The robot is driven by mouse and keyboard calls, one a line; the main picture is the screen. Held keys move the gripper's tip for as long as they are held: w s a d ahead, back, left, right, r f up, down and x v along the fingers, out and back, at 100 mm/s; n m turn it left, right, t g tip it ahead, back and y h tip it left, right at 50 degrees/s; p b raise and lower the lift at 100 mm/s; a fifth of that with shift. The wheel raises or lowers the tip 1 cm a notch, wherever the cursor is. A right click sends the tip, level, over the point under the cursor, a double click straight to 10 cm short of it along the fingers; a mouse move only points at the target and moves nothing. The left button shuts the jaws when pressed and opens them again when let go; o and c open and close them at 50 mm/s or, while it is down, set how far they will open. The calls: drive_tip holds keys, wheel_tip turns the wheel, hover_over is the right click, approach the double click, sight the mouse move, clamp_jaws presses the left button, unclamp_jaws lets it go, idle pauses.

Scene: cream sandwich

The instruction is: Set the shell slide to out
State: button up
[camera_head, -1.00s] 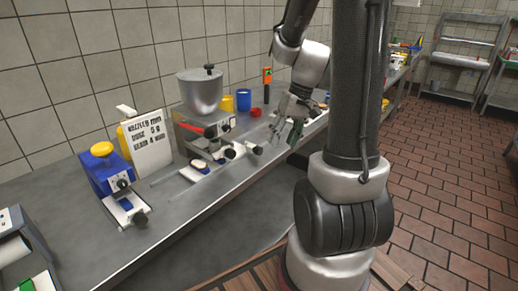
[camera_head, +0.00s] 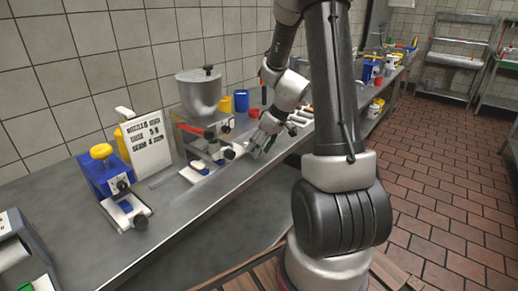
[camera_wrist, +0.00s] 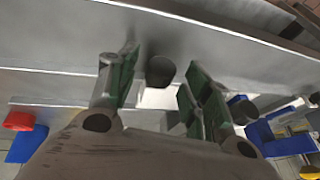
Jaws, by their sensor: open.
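The steel hopper machine (camera_head: 200,90) stands on the counter against the tiled wall. Pale slides with dark knobs, one knob (camera_head: 230,153) among them, stick out at its front. I cannot tell by a label which one is the shell slide. My gripper (camera_head: 257,150) is open, low at the front right of this machine. In the wrist view, a dark round knob (camera_wrist: 160,70) lies between the spread green-padded fingers, with a white slide part (camera_wrist: 156,98) behind it. A gap shows on each side of the knob; whether a finger touches it is not clear.
A blue machine (camera_head: 97,178) with a yellow top and its own knobbed slide (camera_head: 128,210) stands to the left. A lettered white sign (camera_head: 149,145) is between the machines. Blue (camera_head: 241,100) and yellow cups stand behind.

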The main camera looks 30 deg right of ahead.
drive_tip(key=shift+w+a+f, duration=0.1)
drive_tip(key=shift+w+f, duration=0.05)
drive_tip(key=shift+f, duration=0.2)
clamp_jaws()
drive_tip(key=w+d, duration=0.2)
drive_tip(key=d, duration=0.5)
drive_tip(key=w+d, duration=0.3)
drive_tip(key=d, duration=0.4)
drive_tip(key=w+d, duration=0.2)
drive_tip(key=d, duration=0.5)
drive_tip(key=shift+w, duration=0.25)
drive_tip(key=shift+d+r, duration=0.1)
unclamp_jaws()
